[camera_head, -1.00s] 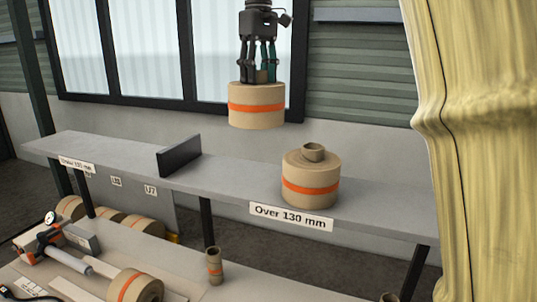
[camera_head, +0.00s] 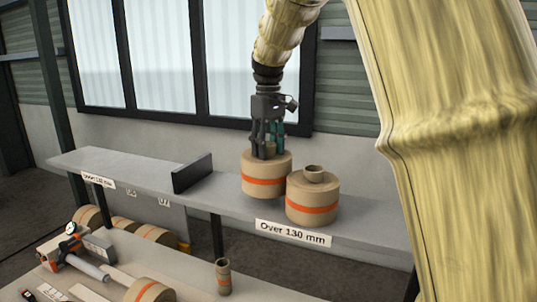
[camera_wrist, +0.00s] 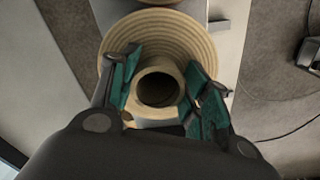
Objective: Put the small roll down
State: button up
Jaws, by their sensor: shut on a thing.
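My gripper (camera_head: 267,150) is shut on the core of a tan paper roll (camera_head: 264,184) with an orange band. The roll is upright, at or just above the grey shelf (camera_head: 358,222), right of the black divider (camera_head: 192,173); I cannot tell whether it touches the shelf. In the wrist view, the fingers (camera_wrist: 162,90) sit on both sides of the roll's core (camera_wrist: 160,88). A second banded roll (camera_head: 312,208) stands upright on the shelf, close on the right and nearer the camera. It partly overlaps the held roll in the head view.
The shelf's right section has an "Over 130 mm" label (camera_head: 293,234); the left section's small label (camera_head: 98,180) is hard to read. The left section is empty. A lower bench holds a gauge tool (camera_head: 68,245), a small narrow roll (camera_head: 223,277) and another roll (camera_head: 150,290).

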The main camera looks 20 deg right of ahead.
jog(key=w+f, duration=0.1)
jog(key=f, duration=0.1)
jog(key=w+f+p, duration=0.1)
jog(key=shift+f, duration=0.45)
jog(key=shift+s+r, duration=0.25)
jog(key=shift+s, duration=0.35)
jog(key=shift+w+f, duration=0.2)
jog(key=o, duration=1.1)
jog(key=shift+w+f, duration=0.15)
jog(key=shift+s+r, duration=0.2)
jog(key=shift+s, duration=0.1)
jog(key=shift+w+r, duration=0.1)
jog(key=shift+w, duration=0.15)
jog(key=shift+r+b, duration=0.35)
jog(key=shift+b, duration=0.15)
notch_tip(320, 180, up, 11)
jog(key=b, duration=0.4)
jog(key=shift+s, duration=0.15)
